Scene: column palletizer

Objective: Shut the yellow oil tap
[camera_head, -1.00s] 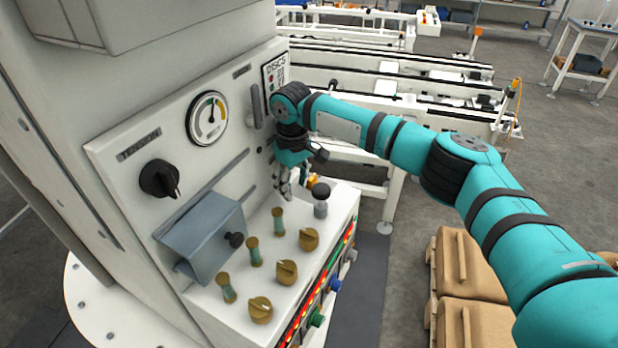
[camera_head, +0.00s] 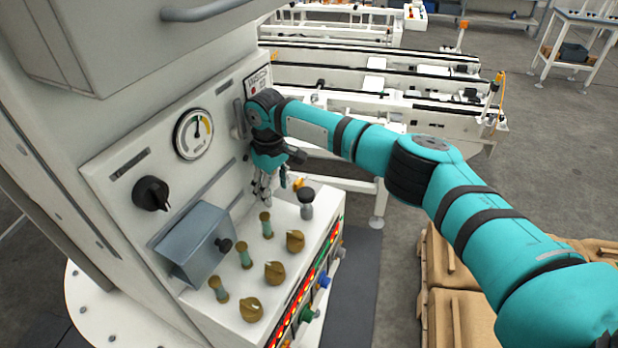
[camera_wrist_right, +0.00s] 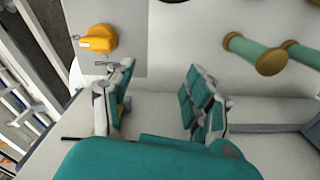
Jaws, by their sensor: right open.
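The yellow tap (camera_wrist_right: 98,40) shows in the right wrist view as a rounded yellow knob at the upper left, with a light mark on its left end. My right gripper (camera_head: 268,187) points down over the far end of the sloped panel, to the left of the tap. In the wrist view its two fingers (camera_wrist_right: 158,98) are spread and empty; the tap lies beyond the left finger, apart from it. My left gripper is not in view.
Several green-stemmed posts (camera_head: 244,258) and brown knobs (camera_head: 274,273) stand on the white panel near the gripper. A grey box (camera_head: 194,243), a black dial (camera_head: 150,193) and a gauge (camera_head: 193,133) are on the upright face. Brown boxes (camera_head: 458,320) lie at lower right.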

